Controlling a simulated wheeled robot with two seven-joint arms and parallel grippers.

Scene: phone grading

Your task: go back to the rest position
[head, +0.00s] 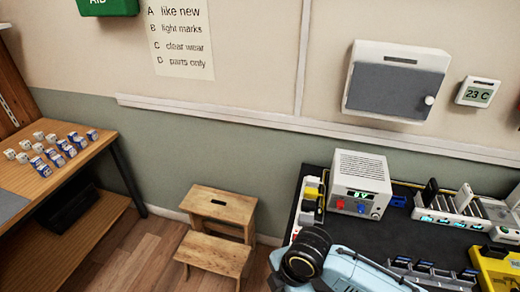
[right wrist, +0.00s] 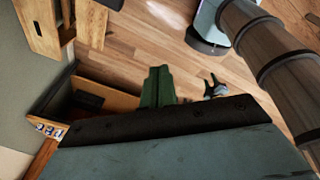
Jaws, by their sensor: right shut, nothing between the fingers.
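My right gripper (right wrist: 158,88) shows in the right wrist view as two dark green fingers close together with nothing between them. It hangs over open wooden floor, apart from any object. In the head view, a pale blue arm link of mine with a black joint reaches in at the bottom, in front of the dark workbench (head: 405,235); no gripper fingers show there. My left gripper does not show clearly in either view. A small dark forked thing (right wrist: 213,90) beside the fingers is too small to name.
A wooden step stool (head: 220,212) stands on the floor between the wooden table (head: 75,190) with several small boxes and the workbench. A white power supply (head: 358,180), a slotted rack (head: 450,210) and a yellow holder (head: 495,265) occupy the bench. Floor left of the stool is clear.

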